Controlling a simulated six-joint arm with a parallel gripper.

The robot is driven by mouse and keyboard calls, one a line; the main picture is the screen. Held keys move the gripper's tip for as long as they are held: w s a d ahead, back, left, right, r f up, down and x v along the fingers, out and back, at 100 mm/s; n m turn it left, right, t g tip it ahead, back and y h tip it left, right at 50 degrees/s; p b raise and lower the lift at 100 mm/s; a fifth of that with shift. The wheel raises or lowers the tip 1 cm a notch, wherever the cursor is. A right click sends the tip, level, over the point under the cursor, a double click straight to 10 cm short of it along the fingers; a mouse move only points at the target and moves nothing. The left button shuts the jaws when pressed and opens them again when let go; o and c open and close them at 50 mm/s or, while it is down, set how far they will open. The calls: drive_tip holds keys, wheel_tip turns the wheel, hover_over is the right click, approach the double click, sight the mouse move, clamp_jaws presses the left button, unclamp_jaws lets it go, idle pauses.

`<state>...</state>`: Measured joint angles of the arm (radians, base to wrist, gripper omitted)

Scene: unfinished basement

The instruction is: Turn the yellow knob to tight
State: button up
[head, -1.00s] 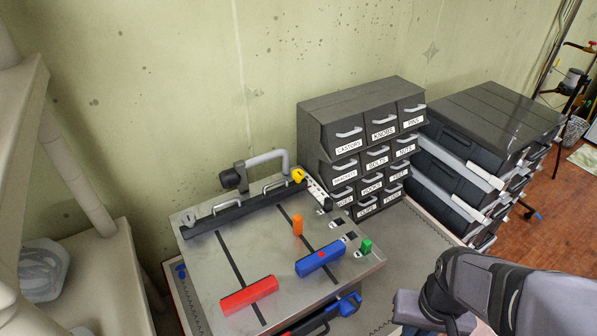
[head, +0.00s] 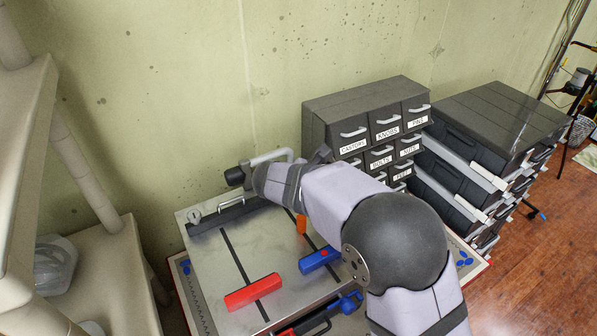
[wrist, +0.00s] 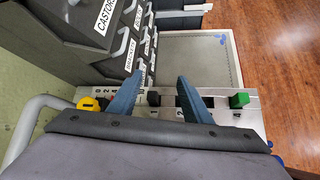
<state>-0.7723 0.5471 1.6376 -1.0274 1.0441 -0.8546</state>
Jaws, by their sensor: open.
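The yellow knob (wrist: 88,103) shows in the wrist view at the left end of a pale numbered strip (wrist: 258,121), left of my gripper's left finger and apart from it. My arm hides the knob in the head view. My gripper (wrist: 162,77) is open, with two blue fingers over the strip and nothing held between them. My arm covers the gripper in the head view. The knob's pointer and the setting it marks are too small to read.
On the metal bench top (head: 205,260) are a red block (head: 252,292), a blue block (head: 318,259) and an orange peg (head: 301,224). A green block (wrist: 239,100) sits on the strip, right of my fingers. Labelled drawers (head: 352,105) stand close behind. A grey handle (wrist: 35,118) rises beside the knob.

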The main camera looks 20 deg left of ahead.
drive_tip(key=a+r+n+t, duration=0.1)
drive_tip(key=a+n, duration=0.1)
drive_tip(key=a, duration=0.2)
drive_tip(key=s+a+n+t, duration=0.1)
drive_tip(key=a+n+t, duration=0.1)
drive_tip(key=a, duration=0.3)
drive_tip(key=a+r+n+t, duration=0.1)
drive_tip(key=a+n, duration=0.1)
drive_tip(key=a, duration=0.3)
drive_tip(key=shift+s+r, duration=0.3)
drive_tip(key=shift+w+d+p, duration=0.25)
drive_tip(key=shift+w+p, duration=0.1)
drive_tip(key=shift+p+x, duration=1.3)
drive_tip(key=shift+x, duration=2)
drive_tip(key=shift+a+f, duration=0.1)
drive_tip(key=shift+a, duration=0.05)
drive_tip(key=c, duration=1.1)
drive_tip(key=shift+o, duration=0.2)
